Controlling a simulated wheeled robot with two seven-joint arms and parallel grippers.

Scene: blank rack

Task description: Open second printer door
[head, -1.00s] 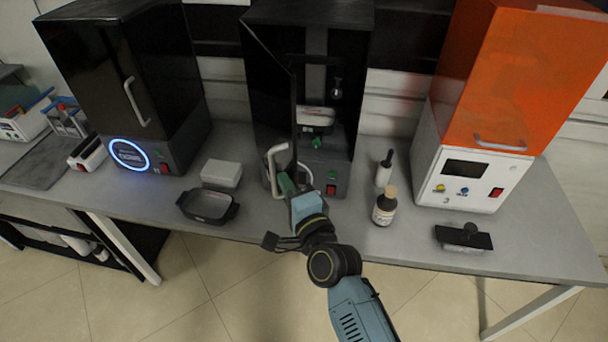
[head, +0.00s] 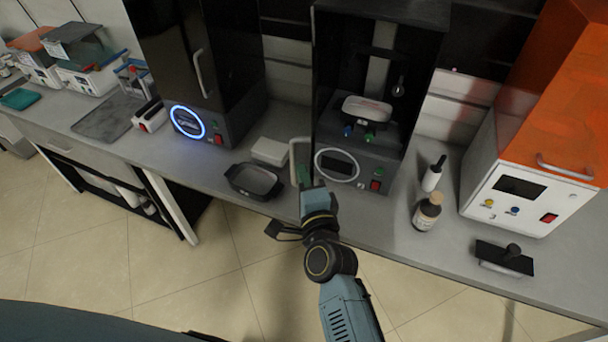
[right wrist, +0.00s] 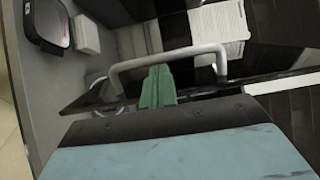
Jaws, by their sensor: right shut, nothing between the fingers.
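The second printer (head: 372,160) is the black one in the middle. Its dark door (head: 314,95) stands swung open to the left, seen nearly edge-on, with the inside of the printer exposed. The pale door handle (head: 297,150) is at the door's free edge; in the right wrist view the handle (right wrist: 170,55) is a grey bar across the black door panel (right wrist: 205,86). My right gripper (head: 303,178) is shut and empty, its green fingertips (right wrist: 158,84) at the handle bar. Whether they touch it I cannot tell. My left gripper is not in view.
A closed black printer (head: 205,75) stands left, an orange and white one (head: 525,150) right. A white box (head: 270,151) and black tray (head: 254,181) lie left of the door. Bottles (head: 427,212) and a black tool (head: 503,256) are near the front edge right.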

